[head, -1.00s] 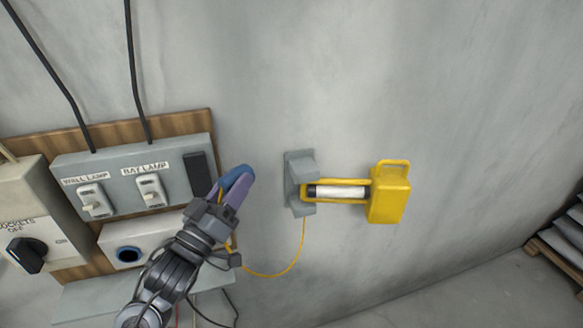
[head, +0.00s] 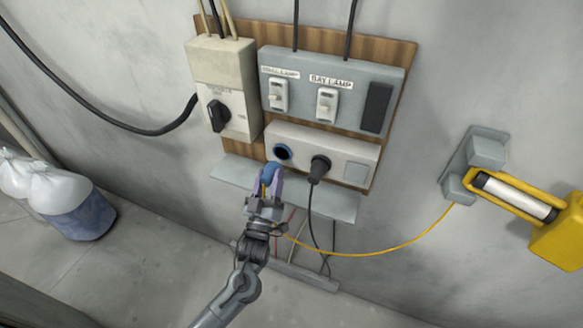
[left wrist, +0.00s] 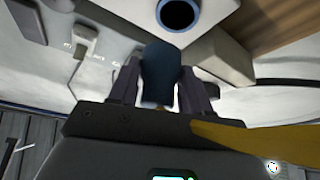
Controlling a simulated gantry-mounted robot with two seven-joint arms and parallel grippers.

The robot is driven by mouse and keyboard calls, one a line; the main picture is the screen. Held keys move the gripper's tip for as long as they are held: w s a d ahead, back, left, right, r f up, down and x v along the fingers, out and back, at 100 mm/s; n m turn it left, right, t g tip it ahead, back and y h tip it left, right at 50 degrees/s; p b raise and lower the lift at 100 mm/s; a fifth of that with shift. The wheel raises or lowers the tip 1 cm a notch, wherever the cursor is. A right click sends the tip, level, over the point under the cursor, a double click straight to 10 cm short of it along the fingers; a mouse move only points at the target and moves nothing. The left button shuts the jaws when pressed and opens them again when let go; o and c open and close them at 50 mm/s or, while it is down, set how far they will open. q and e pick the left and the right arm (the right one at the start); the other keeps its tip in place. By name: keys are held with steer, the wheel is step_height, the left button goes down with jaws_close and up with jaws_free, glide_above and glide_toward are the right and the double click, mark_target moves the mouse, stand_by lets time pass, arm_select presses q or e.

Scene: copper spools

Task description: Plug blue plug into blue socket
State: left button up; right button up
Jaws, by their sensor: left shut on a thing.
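The blue plug (head: 269,172) is held between the fingers of my left gripper (head: 271,185), just below and in front of the blue-ringed socket (head: 283,153). The socket is the left one on the white socket box (head: 340,145). In the left wrist view the plug (left wrist: 160,72) sits upright between the dark fingers of the gripper (left wrist: 160,85). The dark round opening of the blue socket (left wrist: 179,13) shows above and slightly right of the plug. The plug looks apart from the socket. My right gripper is in neither view.
A black plug (head: 319,166) fills the middle outlet. A grey shelf (head: 232,183) juts out below the box. Hanging cables are below the shelf. White bags (head: 50,190) stand far left.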

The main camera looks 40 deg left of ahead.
mark_target(273, 172)
arm_select(q)
steer(key=shift+s+a+f+y, duration=0.3)
steer(key=shift+s+a+f, duration=0.1)
steer(key=shift+a, duration=0.05)
steer(key=shift+w, duration=0.15)
steer(key=shift+w+b, duration=0.35)
steer(key=shift+w, duration=0.05)
steer(key=shift+w+a+f+b, duration=0.15)
steer(key=shift+w+b, duration=0.1)
steer(key=shift+w, duration=0.3)
steer(key=shift+w+a+r+b, duration=0.1)
steer(key=shift+w+b, duration=0.2)
steer(key=shift+w, duration=0.2)
steer(key=shift+w+a+f+b, duration=0.15)
steer(key=shift+w+b, duration=0.1)
steer(key=shift+w, duration=0.3)
steer(key=shift+w+a+r+b, duration=0.1)
steer(key=shift+w+b, duration=0.05)
steer(key=shift+w, duration=0.2)
steer(key=shift+w+a+r+b, duration=0.1)
steer(key=shift+w+b, duration=0.05)
steer(key=shift+w, duration=0.2)
steer(key=shift+f, duration=0.1)
